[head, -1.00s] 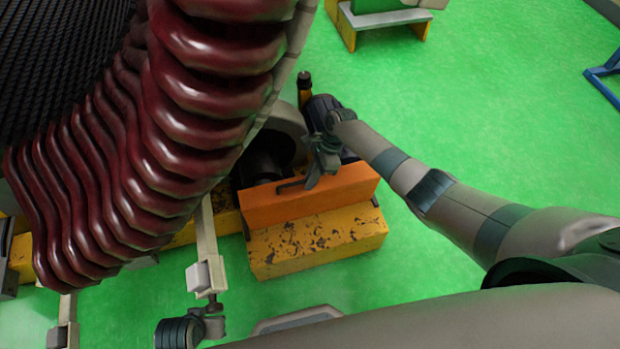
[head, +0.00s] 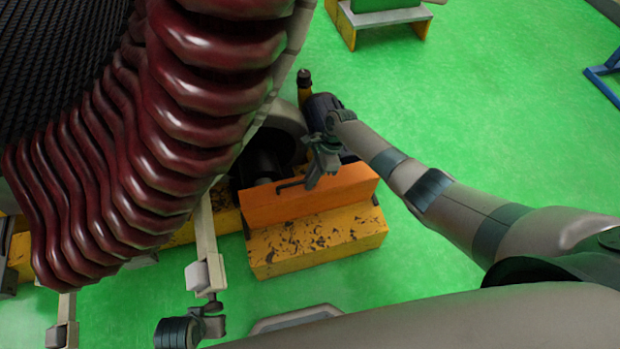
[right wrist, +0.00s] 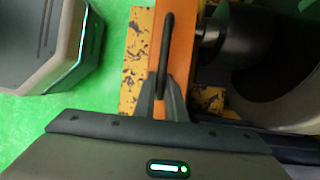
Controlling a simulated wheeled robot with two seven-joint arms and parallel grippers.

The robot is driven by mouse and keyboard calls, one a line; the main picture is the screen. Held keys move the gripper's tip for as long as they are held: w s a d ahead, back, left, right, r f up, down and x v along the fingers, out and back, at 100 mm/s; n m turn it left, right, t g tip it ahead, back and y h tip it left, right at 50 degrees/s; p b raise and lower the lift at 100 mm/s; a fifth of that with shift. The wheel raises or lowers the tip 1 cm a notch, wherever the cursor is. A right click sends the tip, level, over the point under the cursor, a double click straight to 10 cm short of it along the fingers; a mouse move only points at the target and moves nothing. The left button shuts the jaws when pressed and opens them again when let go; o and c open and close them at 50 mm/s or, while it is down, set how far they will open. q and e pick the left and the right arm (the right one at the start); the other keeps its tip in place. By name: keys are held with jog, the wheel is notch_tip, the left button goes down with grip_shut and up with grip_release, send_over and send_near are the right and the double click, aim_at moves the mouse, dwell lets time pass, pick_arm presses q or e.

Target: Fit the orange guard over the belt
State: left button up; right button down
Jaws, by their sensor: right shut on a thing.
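The orange guard (head: 315,200) is a box-like cover at the front of the yellow machine base (head: 318,240), in the middle of the head view. Its dark bar handle (head: 290,185) is on top. My right gripper (head: 313,182) is shut on this handle. In the right wrist view the fingers (right wrist: 163,100) close around the black handle (right wrist: 167,45), with the orange guard (right wrist: 182,55) behind it. I cannot make out the belt; whether the guard rests fully on the base is unclear. My left gripper is not in view.
A large stator with dark red coils (head: 110,180) fills the left side. A pale post (head: 206,240) stands left of the base. Green floor (head: 480,110) is open to the right.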

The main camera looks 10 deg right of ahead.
jog(key=shift+f+b, duration=0.35)
jog(key=shift+f, duration=0.3)
dwell(0.7)
jog(key=c, duration=1.7)
grip_release()
jog(key=shift+c, duration=0.2)
jog(key=shift+s+f, duration=0.1)
